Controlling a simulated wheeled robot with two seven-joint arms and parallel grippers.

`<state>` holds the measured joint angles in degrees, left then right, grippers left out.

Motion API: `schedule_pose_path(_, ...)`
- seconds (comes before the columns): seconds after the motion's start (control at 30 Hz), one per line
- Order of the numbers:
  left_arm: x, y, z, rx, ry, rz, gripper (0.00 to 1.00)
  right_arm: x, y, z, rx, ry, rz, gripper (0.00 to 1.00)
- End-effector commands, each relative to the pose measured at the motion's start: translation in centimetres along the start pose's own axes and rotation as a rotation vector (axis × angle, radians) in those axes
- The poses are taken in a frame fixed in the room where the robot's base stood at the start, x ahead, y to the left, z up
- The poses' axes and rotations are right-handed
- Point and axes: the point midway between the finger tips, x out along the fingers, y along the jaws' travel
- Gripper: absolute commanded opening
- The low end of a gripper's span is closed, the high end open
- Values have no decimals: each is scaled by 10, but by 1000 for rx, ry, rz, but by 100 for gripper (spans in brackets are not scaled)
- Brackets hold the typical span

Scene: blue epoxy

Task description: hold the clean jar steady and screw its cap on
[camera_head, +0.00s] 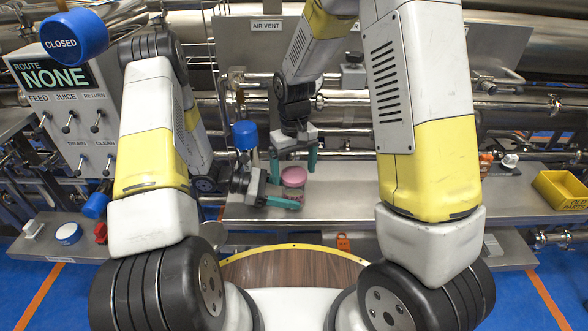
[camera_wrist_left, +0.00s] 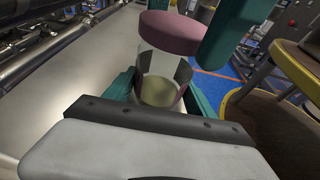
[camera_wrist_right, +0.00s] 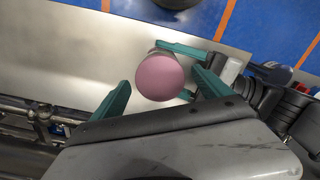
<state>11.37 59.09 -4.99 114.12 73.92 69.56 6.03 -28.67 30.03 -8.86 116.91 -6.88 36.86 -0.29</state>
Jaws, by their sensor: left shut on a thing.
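The clear jar (camera_wrist_left: 160,88) stands upright on the steel bench, with pale contents low inside. A pink cap (camera_wrist_left: 168,32) sits on its mouth; I cannot tell how far it is threaded. The cap also shows in the head view (camera_head: 293,176) and from above in the right wrist view (camera_wrist_right: 160,78). My left gripper (camera_head: 288,197) is shut on the jar's body from the side, below the cap. My right gripper (camera_wrist_right: 162,92) points down over the cap. Its fingers are open, one on each side, with a visible gap.
The steel bench (camera_head: 345,190) is clear to the right of the jar. A yellow bin (camera_head: 562,188) stands at the far right. A white-and-blue round item (camera_head: 68,233) and a red item (camera_head: 101,231) lie at the left. Pipes run behind the bench.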

Motion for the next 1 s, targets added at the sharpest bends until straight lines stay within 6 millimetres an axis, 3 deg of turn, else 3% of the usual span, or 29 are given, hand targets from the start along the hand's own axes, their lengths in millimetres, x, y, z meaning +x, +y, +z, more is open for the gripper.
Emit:
schedule_pose_path(0.23, 0, 0, 0, 0, 0, 0, 0, -6, 0, -1, 0, 3, 0, 88)
schedule_pose_path(0.7, 0, 0, 0, 0, -1, 0, 0, -48, 0, 0, 0, 1, 0, 88)
schedule_pose_path(1.0, 0, 0, 0, 0, -1, 0, 0, -50, 0, 0, 0, 0, 0, 88)
